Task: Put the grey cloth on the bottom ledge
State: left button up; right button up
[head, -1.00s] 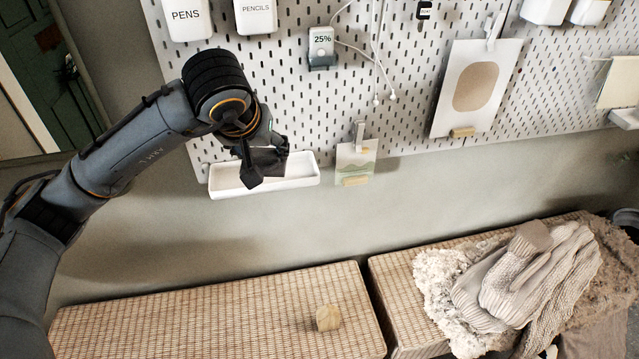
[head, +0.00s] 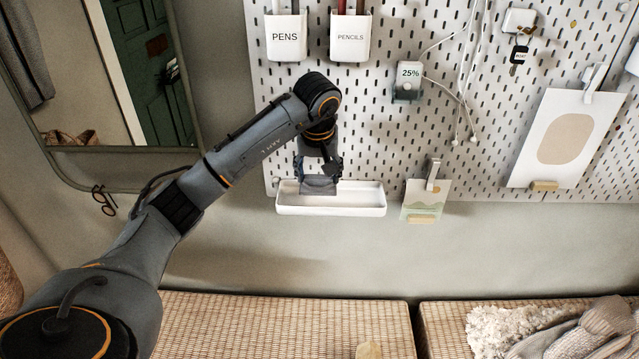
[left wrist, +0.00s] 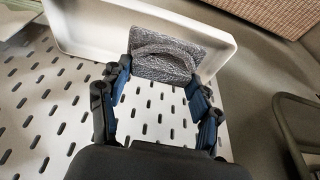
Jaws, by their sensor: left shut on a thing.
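The grey cloth (head: 318,187) is a small, folded, textured piece pinched between the fingertips of my left gripper (head: 319,176). The bottom ledge (head: 330,210) is a white shallow tray on the lower edge of the pegboard. The cloth hangs at the tray's back rim, left of its middle. In the left wrist view, the cloth (left wrist: 163,62) lies across the tray's opening between the two fingers (left wrist: 160,82), and the white ledge (left wrist: 85,30) runs behind it. I cannot tell whether the cloth touches the tray floor. My right gripper is out of view.
Pens (head: 286,38) and pencils (head: 350,38) cups hang above. A small clipped card (head: 425,200) hangs just right of the ledge. A woven bench (head: 270,325) stands below, with a small wooden block (head: 369,350). Knitwear (head: 600,325) lies on the right bench.

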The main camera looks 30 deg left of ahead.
aim_at(319, 185)
pick_arm(q)
jog(key=shift+w+a+f, duration=0.2)
jog(key=shift+w+f, duration=0.15)
jog(key=shift+f, duration=0.15)
jog(key=shift+w+a+f, duration=0.2)
jog(key=shift+w+f, duration=0.15)
jog(key=shift+f, duration=0.15)
jog(key=p+x, duration=0.2)
jog(key=x, duration=0.1)
jog(key=shift+s+d, duration=0.15)
jog(key=shift+s, duration=0.05)
jog(key=shift+f, duration=0.35)
jog(key=o, duration=1.5)
jog(key=shift+o, duration=0.2)
